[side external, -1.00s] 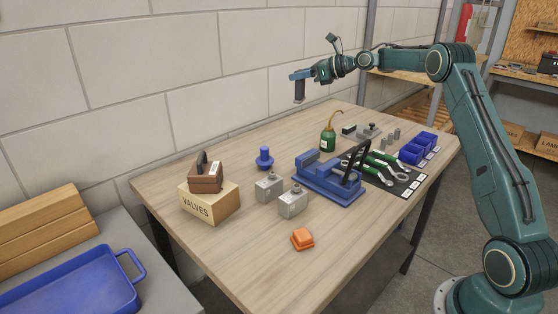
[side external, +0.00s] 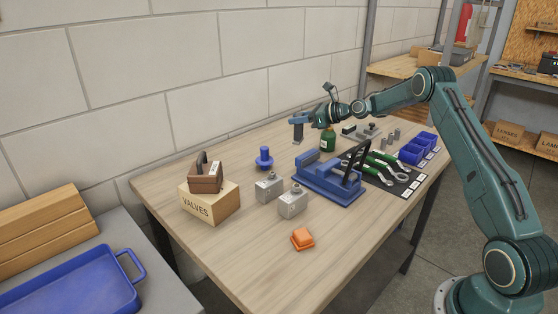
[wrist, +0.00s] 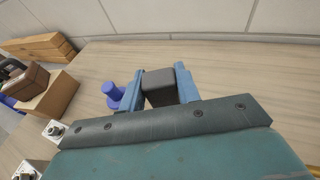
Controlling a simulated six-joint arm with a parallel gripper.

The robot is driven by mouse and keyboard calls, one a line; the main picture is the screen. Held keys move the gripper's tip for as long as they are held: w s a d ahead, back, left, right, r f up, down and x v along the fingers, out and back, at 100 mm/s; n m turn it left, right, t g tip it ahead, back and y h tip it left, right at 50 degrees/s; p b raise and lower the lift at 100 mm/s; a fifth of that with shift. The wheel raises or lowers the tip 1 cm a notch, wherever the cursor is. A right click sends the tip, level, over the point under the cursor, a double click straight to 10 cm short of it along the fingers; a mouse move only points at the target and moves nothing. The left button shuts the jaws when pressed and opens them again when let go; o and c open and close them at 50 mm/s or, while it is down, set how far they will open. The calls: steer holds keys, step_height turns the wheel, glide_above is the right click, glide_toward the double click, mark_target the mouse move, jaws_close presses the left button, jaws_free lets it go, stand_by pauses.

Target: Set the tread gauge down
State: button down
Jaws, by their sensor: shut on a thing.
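My gripper (side external: 299,119) is above the far side of the wooden table, near the wall. It is shut on a dark grey block, taken as the tread gauge (side external: 298,134), which hangs upright below the jaws. In the wrist view the tread gauge (wrist: 159,88) sits between the two blue fingers of my gripper (wrist: 158,86). Its lower end appears to be above the table top, but the exact gap cannot be told.
The table (side external: 235,258) has bare room along the wall. A blue knob-like part (side external: 264,158), a blue vise (side external: 330,182), grey metal blocks (side external: 292,203) and a green oil can (side external: 328,141) stand nearby. The VALVES box (side external: 209,205) is at left.

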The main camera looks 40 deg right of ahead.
mark_target(302, 132)
steer(key=shift+f, duration=2.7)
steer(key=shift+f, duration=0.15)
steer(key=c, duration=1)
jaws_free()
steer(key=v, duration=1.2)
